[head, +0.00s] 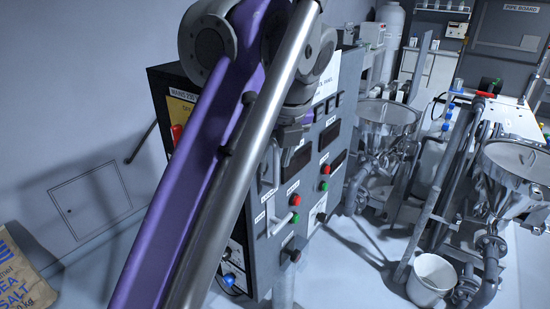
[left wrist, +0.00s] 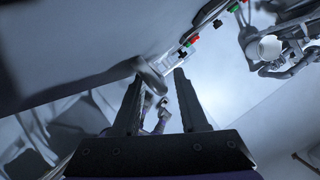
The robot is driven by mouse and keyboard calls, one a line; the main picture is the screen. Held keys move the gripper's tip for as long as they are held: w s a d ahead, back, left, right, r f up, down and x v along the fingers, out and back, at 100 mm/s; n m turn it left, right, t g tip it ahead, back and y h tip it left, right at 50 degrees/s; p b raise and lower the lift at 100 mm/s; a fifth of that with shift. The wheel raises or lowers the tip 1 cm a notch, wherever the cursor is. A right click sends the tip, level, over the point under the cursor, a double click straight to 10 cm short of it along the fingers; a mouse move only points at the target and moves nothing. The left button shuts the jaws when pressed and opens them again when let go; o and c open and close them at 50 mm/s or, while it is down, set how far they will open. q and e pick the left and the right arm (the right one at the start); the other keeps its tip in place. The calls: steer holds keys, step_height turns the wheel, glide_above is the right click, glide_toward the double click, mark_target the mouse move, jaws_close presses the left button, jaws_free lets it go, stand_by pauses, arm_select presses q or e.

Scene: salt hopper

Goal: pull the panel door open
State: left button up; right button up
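The panel door is the dark grey front of the control cabinet (head: 312,190), with red and green buttons, dark displays and white labels. It looks shut. A pale bar handle (head: 283,224) stands out near its left edge, partly behind my arm. My right gripper is not in view.
Steel hoppers (head: 388,118) with pipes stand right of the cabinet. A white bucket (head: 432,279) is on the floor at the lower right. Some floor right of the cabinet is clear.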

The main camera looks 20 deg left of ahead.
arm_select(q)
steer(key=shift+d, duration=0.1)
jaws_close()
stand_by(1.1)
